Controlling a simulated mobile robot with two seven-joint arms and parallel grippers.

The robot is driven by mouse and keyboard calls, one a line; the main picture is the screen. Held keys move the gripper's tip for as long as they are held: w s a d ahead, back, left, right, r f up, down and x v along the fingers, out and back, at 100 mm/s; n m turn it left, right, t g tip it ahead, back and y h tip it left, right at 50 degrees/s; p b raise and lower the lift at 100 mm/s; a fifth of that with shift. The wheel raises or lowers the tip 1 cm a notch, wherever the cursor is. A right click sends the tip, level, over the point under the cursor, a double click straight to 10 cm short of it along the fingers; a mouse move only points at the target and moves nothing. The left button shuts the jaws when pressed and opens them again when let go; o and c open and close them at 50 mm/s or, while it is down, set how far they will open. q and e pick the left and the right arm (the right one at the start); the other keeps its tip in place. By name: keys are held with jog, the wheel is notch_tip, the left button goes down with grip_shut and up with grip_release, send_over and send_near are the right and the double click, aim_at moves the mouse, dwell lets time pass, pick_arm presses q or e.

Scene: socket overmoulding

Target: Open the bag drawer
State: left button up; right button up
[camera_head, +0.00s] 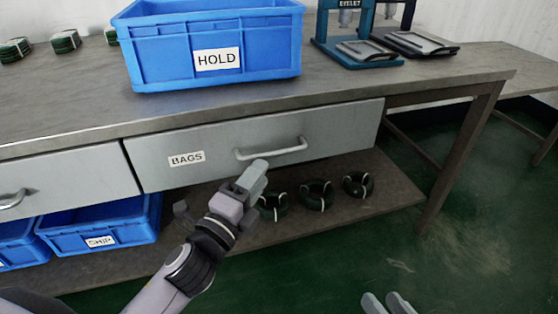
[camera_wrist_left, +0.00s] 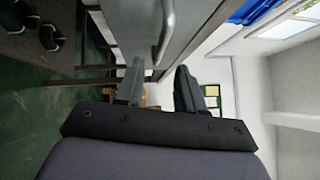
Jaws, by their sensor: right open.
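The bag drawer (camera_head: 220,150) is a grey front under the workbench top, labelled BAGS. It looks shut. Its handle (camera_head: 272,150) is a pale horizontal bar on the right half of the front. My left gripper (camera_head: 258,172) is just below the handle in the head view. In the left wrist view, my left gripper (camera_wrist_left: 160,68) has its two fingers apart with nothing held. The handle (camera_wrist_left: 165,30) shows beyond the fingertips, in line with the gap; whether a finger touches it is unclear. My right gripper (camera_head: 388,303) is open and empty at the bottom edge, away from the drawer.
A blue HOLD bin (camera_head: 150,55) stands on the workbench (camera_head: 60,120), with a teal eyelet press (camera_head: 335,50) to its right. A second drawer (camera_head: 70,180) is at the left. Below are blue bins, including the SHIP bin (camera_head: 140,228), and several dark cable coils (camera_head: 316,194).

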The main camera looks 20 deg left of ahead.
aim_at(271, 159)
pick_arm(q)
jog(key=shift+b+x, duration=0.45)
jog(key=shift+x, duration=2.6)
jog(key=shift+c, duration=0.3)
jog(key=shift+f, duration=0.1)
grip_shut()
